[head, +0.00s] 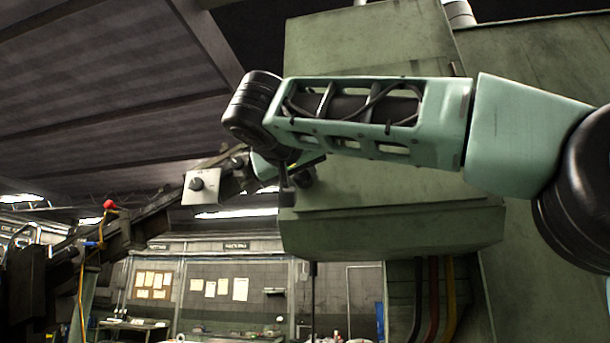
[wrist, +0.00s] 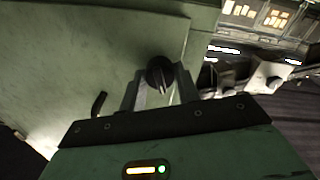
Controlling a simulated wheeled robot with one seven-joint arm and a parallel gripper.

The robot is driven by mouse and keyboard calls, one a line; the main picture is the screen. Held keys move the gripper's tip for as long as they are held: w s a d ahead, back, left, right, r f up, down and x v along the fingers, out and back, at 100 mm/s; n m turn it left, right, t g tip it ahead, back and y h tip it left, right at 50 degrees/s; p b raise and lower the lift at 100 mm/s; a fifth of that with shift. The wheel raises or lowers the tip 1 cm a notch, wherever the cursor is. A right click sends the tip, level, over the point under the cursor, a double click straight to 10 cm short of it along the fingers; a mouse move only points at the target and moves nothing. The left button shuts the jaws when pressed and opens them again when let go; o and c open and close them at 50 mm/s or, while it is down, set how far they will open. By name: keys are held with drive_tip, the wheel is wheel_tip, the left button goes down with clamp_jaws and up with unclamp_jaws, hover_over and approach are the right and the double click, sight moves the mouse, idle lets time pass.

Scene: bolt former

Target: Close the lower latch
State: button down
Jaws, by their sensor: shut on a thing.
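In the wrist view, a round black latch knob (wrist: 160,72) with a ridge sits on the green machine panel (wrist: 100,40), near the panel's edge. My gripper (wrist: 159,82) reaches up to it, with one grey finger on each side, and is shut on the knob. I cannot tell from this view whether it is the lower latch, or whether the latch is fully turned. In the head view, my green arm crosses in front of the green machine cover (head: 390,215). My gripper is mostly hidden there behind the wrist joint, at the cover's left edge.
A curved black handle (wrist: 98,104) stands on the panel left of my gripper. A dark inclined conveyor-like frame (head: 130,222) with a pale square plate (head: 201,187) lies left of the cover. A workbench and pinned papers (head: 240,289) are far behind.

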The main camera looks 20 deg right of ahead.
drive_tip(key=shift+n, duration=0.8)
drive_tip(key=n+p, duration=0.2)
drive_tip(key=n, duration=0.3)
drive_tip(key=shift+p, duration=0.4)
drive_tip(key=c, duration=0.8)
unclamp_jaws()
drive_tip(key=shift+c, duration=0.2)
drive_tip(key=b+v, duration=0.1)
drive_tip(key=v, duration=0.7)
